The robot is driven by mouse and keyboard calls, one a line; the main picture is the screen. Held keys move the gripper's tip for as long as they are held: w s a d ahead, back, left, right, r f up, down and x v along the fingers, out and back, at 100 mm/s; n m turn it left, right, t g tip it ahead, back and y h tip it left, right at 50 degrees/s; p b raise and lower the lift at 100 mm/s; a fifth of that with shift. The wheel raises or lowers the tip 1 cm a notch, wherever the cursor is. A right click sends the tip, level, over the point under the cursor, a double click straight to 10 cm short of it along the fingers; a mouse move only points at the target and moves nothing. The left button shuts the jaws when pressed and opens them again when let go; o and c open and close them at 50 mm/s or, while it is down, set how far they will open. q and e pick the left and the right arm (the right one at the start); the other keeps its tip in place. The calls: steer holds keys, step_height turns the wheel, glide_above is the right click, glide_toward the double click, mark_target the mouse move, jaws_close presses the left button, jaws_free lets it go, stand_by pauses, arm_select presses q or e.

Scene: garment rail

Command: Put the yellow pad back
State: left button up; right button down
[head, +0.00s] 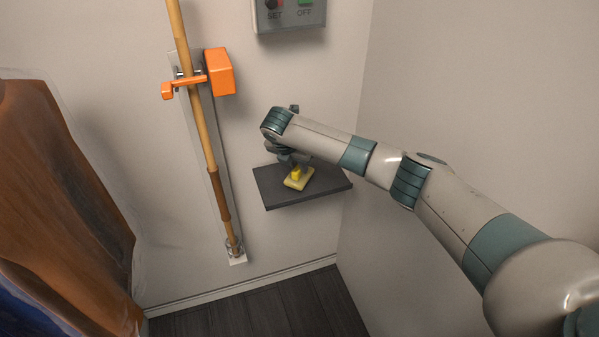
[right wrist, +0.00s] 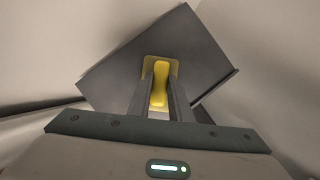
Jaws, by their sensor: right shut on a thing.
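The yellow pad (head: 298,182) has a flat base and a raised grip. It is at the dark grey wall shelf (head: 318,193), over the middle of its top. My right gripper (head: 291,165) reaches down over the shelf and is shut on the pad's raised grip. In the right wrist view the yellow pad (right wrist: 159,88) sits between the two fingers (right wrist: 160,92), with the shelf (right wrist: 203,62) behind it. I cannot tell whether the pad's base touches the shelf. My left gripper is in neither view.
A wooden pole (head: 203,125) in an orange clamp (head: 219,73) stands on the wall left of the shelf. A grey control box (head: 289,14) hangs above. Brown garments (head: 55,200) hang at the far left. A side wall (head: 470,110) closes the right.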

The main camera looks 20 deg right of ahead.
steer(key=shift+f, duration=0.25)
steer(key=c, duration=1.6)
jaws_free()
steer(key=shift+r, duration=0.1)
steer(key=b+v, duration=0.2)
steer(key=v, duration=1)
steer(key=shift+b, duration=0.3)
